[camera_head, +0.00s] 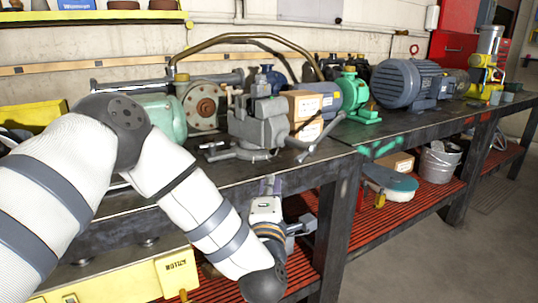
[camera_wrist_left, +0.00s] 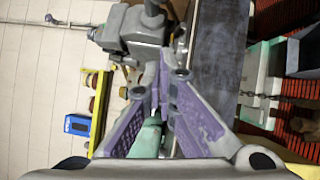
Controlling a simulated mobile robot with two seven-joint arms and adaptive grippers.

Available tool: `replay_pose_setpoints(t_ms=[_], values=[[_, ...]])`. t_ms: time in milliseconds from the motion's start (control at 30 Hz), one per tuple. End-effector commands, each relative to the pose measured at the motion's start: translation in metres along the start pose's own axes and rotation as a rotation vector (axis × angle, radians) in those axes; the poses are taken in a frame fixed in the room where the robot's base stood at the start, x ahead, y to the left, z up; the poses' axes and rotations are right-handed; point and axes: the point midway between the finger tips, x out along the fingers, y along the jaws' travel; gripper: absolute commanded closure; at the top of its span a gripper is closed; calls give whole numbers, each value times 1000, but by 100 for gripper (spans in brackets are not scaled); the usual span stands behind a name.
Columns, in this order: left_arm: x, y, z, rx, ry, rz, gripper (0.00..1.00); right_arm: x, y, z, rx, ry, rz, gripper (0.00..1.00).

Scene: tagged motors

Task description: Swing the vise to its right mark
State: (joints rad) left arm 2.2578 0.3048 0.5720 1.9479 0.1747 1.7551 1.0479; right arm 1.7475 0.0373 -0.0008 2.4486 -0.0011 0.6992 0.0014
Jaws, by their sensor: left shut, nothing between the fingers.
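The grey bench vise (camera_head: 262,128) stands on the dark workbench near its front edge, with a handle bar (camera_head: 322,138) reaching out to the right. My left gripper (camera_head: 270,182) is just in front of the bench edge, below and apart from the vise in the head view. Its purple fingers are shut and empty. In the left wrist view the fingers (camera_wrist_left: 165,84) come together, and the vise (camera_wrist_left: 138,30) lies beyond their tips, at the upper left. I cannot make out a right mark. My right gripper is not in view.
A curved brass pipe (camera_head: 245,38) arches behind the vise. Cardboard boxes (camera_head: 303,106), a green pump (camera_head: 352,93) and a large blue-grey motor (camera_head: 407,84) stand to the right. A red slatted shelf (camera_head: 375,226) with a metal bucket (camera_head: 439,162) is below.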

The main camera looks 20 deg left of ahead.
Motion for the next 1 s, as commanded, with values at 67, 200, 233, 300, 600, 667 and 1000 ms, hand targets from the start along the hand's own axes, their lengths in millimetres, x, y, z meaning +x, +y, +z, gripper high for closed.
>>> replay_pose_setpoints(t_ms=[67, 200, 233, 300, 600, 667, 1000], values=[[-3, 7, -5, -21, 28, 33, 100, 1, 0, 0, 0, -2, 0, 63], [11, 11, -7, -27, 37, 48, 100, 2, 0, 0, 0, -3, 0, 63], [16, 12, -8, -26, 37, 48, 100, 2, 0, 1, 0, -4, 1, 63], [32, 12, -8, -26, 37, 49, 100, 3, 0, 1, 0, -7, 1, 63], [97, 13, -10, -22, 35, 46, 100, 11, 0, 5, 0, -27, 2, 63], [104, 13, -1, -22, 32, 45, 100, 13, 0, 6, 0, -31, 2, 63], [125, 17, 18, -23, 32, 45, 100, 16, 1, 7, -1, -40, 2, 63]])
